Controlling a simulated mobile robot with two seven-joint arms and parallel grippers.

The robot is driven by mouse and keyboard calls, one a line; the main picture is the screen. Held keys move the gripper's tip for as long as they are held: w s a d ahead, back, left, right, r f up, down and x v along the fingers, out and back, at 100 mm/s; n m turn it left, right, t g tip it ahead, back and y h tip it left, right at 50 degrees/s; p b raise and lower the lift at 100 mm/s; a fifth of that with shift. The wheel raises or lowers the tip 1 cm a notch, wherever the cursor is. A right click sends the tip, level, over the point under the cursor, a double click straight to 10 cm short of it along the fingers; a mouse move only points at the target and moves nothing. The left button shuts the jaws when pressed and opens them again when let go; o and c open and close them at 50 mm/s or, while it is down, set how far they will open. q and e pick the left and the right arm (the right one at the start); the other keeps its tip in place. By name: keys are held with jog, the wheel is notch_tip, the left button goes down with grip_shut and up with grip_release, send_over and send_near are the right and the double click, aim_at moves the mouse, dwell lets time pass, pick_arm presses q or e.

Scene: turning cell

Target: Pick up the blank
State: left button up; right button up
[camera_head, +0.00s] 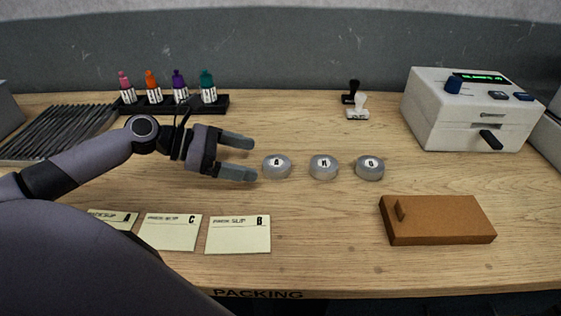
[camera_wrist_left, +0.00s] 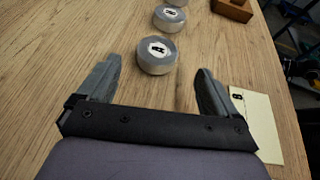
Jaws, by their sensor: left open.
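Three round grey metal blanks with small white letter labels stand in a row on the wooden table: the left blank (camera_head: 277,167), the middle blank (camera_head: 323,168) and the right blank (camera_head: 370,168). The letters are too small to read surely. My left gripper (camera_head: 248,158) is open and empty, low over the table, just left of the left blank, with its fingers pointing at it. In the left wrist view the nearest blank (camera_wrist_left: 157,58) lies ahead, between and just beyond the fingertips. The other blanks are behind it. My right gripper is not in view.
Paper slips (camera_head: 238,235) lie at the front left. A brown wooden block (camera_head: 437,220) lies at the front right. Table right of the blanks is clear.

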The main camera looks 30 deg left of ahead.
aim_at(274, 162)
pick_arm(q)
jog(key=shift+x, duration=3.05)
jog(key=shift+w+a, duration=0.1)
jog(key=c, duration=1.2)
